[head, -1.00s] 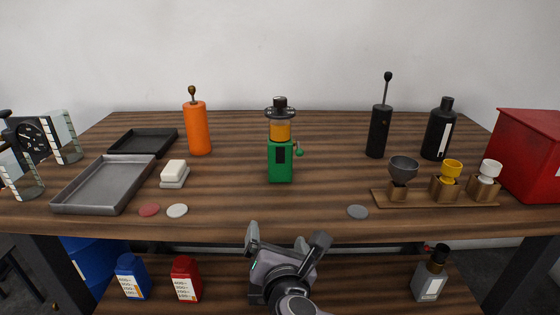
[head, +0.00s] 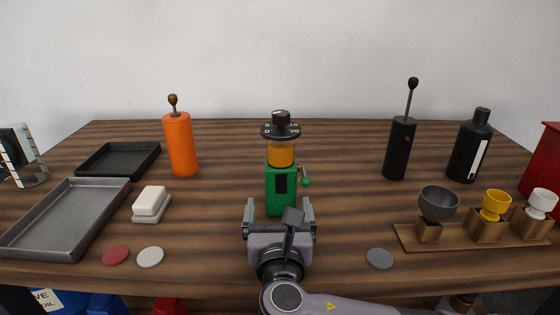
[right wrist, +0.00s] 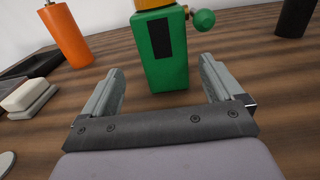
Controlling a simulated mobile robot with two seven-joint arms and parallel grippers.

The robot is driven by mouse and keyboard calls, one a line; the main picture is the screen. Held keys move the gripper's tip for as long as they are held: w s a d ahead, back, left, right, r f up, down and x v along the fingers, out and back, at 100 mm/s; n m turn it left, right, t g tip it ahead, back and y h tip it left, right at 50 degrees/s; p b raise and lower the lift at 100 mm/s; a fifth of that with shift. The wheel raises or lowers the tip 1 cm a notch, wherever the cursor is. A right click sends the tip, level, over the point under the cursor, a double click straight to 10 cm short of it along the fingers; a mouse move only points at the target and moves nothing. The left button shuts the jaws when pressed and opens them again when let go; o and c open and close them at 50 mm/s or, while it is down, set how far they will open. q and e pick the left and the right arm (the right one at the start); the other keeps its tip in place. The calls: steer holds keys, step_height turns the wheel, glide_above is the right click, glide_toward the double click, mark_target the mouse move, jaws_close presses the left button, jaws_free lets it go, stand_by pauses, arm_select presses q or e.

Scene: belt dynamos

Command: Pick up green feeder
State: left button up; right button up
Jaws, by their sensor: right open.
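The green feeder (head: 282,188) stands upright in the middle of the wooden table, with an amber section and a black dial on top and a green knob on its right side. In the right wrist view its green body (right wrist: 163,58) is just beyond the fingertips. My right gripper (head: 279,212) is open and empty, in front of the feeder's lower body and pointing at it. Its two fingers (right wrist: 160,82) are apart, lined up to either side of the body in the wrist view. My left gripper is in neither view.
An orange cylinder (head: 181,145) stands to the left, a black cylinder (head: 399,150) to the right. A wooden stand with cups (head: 409,236) is at the right front. A grey tray (head: 18,247) and a soap-like block (head: 149,202) are at the left. The table around the feeder is clear.

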mark_target(279, 195)
steer(key=shift+w, duration=1.5)
steer(key=shift+w+d, duration=0.2)
steer(key=shift+w, duration=2.05)
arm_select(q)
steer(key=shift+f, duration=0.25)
arm_select(e)
steer(key=shift+c, duration=0.3)
steer(key=c, duration=1.5)
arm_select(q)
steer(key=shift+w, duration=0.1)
arm_select(e)
steer(key=shift+r, duration=0.15)
steer(key=shift+c, duration=0.4)
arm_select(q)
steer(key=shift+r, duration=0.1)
arm_select(e)
steer(key=shift+r, duration=0.1)
